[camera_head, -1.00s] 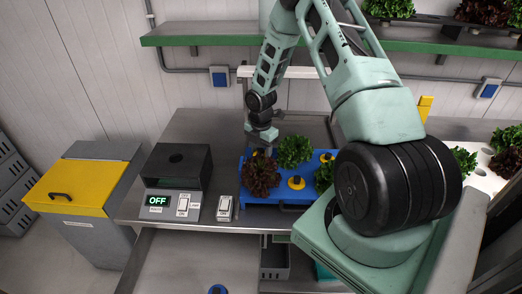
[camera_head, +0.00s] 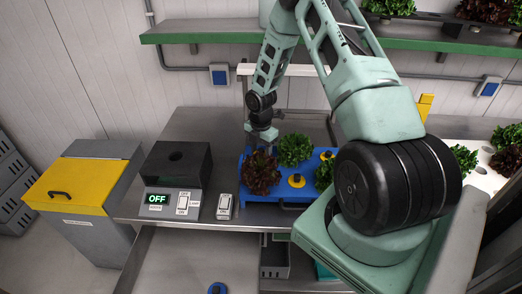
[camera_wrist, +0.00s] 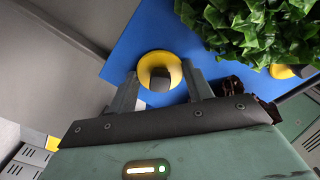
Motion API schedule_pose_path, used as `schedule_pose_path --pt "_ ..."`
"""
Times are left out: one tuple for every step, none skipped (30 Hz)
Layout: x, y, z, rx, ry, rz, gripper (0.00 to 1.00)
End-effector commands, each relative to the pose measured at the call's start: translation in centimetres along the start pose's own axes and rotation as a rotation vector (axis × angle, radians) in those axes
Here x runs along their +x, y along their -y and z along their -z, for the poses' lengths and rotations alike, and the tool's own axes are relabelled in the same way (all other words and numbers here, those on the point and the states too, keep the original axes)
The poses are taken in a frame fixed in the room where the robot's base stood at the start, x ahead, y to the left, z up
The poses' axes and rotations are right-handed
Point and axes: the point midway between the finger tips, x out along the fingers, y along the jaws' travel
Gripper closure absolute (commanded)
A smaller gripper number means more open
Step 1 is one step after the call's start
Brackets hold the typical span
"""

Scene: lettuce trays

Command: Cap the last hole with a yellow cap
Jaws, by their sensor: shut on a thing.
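The blue tray (camera_head: 279,192) lies on the steel table with dark red and green lettuce in it. Yellow caps with dark knobs sit on it at the front (camera_head: 297,181) and at the back right (camera_head: 327,156). My gripper (camera_wrist: 163,84) is over the back left corner of the tray, seen small in the head view (camera_head: 263,146). It is shut on a yellow cap (camera_wrist: 151,58), which shows between the fingers against the blue tray. The hole under this cap is hidden, and I cannot tell whether the cap is seated.
Green lettuce (camera_wrist: 250,30) stands close beside the held cap, and red lettuce (camera_head: 261,173) stands just in front of my gripper. Bare table lies behind the tray.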

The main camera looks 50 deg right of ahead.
Motion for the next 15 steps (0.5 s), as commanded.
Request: schedule_pose_path --pt "0.12 0.02 0.01 0.000 -0.001 0.000 0.71" --pt "0.15 0.03 0.02 0.000 -0.001 0.000 0.71" --pt "0.21 0.03 0.02 0.000 -0.001 0.001 0.71" --pt "0.25 0.03 0.02 -0.001 -0.001 0.001 0.71" --pt "0.29 0.04 0.02 -0.001 -0.001 0.001 0.71" --pt "0.33 0.05 0.03 0.000 -0.001 0.001 0.71" --pt "0.36 0.05 0.03 0.000 -0.001 0.001 0.71" --pt "0.39 0.06 0.03 0.000 -0.001 0.001 0.71" --pt "0.42 0.07 0.04 0.000 -0.001 0.001 0.71" --pt "0.43 0.07 0.04 0.000 -0.002 0.001 0.71" --pt "0.45 0.08 0.05 0.000 -0.002 0.001 0.71" --pt "0.47 0.09 0.05 0.000 -0.002 0.001 0.71" --pt "0.49 0.10 0.06 0.000 -0.002 0.002 0.71" --pt "0.50 0.10 0.06 0.000 -0.002 0.002 0.44" --pt "0.53 0.13 0.07 0.000 -0.002 0.003 0.33"
